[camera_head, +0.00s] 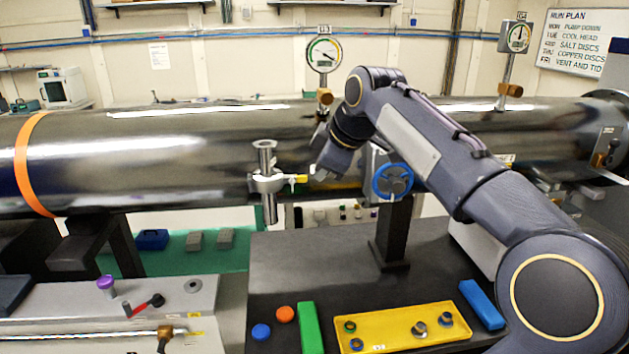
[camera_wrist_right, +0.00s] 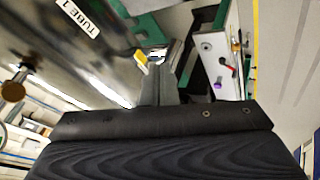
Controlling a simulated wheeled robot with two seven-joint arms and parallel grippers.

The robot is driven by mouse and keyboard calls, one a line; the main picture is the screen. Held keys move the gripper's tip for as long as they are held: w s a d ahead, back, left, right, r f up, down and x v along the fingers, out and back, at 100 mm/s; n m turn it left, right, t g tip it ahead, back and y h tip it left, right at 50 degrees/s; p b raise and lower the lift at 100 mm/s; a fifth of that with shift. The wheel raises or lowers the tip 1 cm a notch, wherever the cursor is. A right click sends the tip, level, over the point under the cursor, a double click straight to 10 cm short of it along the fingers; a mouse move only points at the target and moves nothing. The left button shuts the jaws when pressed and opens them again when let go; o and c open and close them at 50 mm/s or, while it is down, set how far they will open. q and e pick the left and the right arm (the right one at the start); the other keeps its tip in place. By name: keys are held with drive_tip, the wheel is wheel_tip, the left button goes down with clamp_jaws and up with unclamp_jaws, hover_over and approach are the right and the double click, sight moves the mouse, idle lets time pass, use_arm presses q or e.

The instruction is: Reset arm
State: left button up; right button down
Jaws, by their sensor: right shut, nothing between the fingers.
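My right arm (camera_head: 440,150) comes in from the right in the head view and reaches over to the long dark metal tube (camera_head: 180,140). My right gripper (camera_head: 317,172) is shut and empty, just right of the yellow-handled valve (camera_head: 266,182) on the tube's near side. In the right wrist view the closed fingers (camera_wrist_right: 163,80) point toward the valve's yellow handle (camera_wrist_right: 140,57). I cannot tell whether they touch it. My left gripper is in neither view.
A blue handwheel (camera_head: 392,181) sits close to the right forearm. Gauges (camera_head: 324,52) and (camera_head: 518,37) stand above the tube. Below, a dark table (camera_head: 290,260) carries a yellow tray (camera_head: 385,325), a green block (camera_head: 310,327) and a blue block (camera_head: 482,304).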

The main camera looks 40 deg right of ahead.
drive_tip(key=shift+d+v, duration=0.1)
drive_tip(key=shift+v, duration=1.05)
drive_tip(key=shift+d+v, duration=0.15)
drive_tip(key=shift+v, duration=0.95)
drive_tip(key=shift+s, duration=0.1)
drive_tip(key=s+a+f+m+y, duration=0.1)
drive_tip(key=s+a+f+m, duration=0.2)
drive_tip(key=s+a+f, duration=0.3)
drive_tip(key=s+a+f+m+g+y, duration=0.1)
drive_tip(key=s+a+f, duration=0.5)
drive_tip(key=f, duration=0.6)
drive_tip(key=s+a+f+m+y, duration=0.2)
drive_tip(key=s+a+f+m, duration=0.3)
drive_tip(key=a+f, duration=0.3)
drive_tip(key=shift+s+a+f+m+g+y, duration=0.3)
drive_tip(key=shift+s+f+g, duration=0.1)
drive_tip(key=shift+s+f, duration=0.35)
drive_tip(key=shift+s+d+r, duration=0.1)
drive_tip(key=shift+r, duration=0.05)
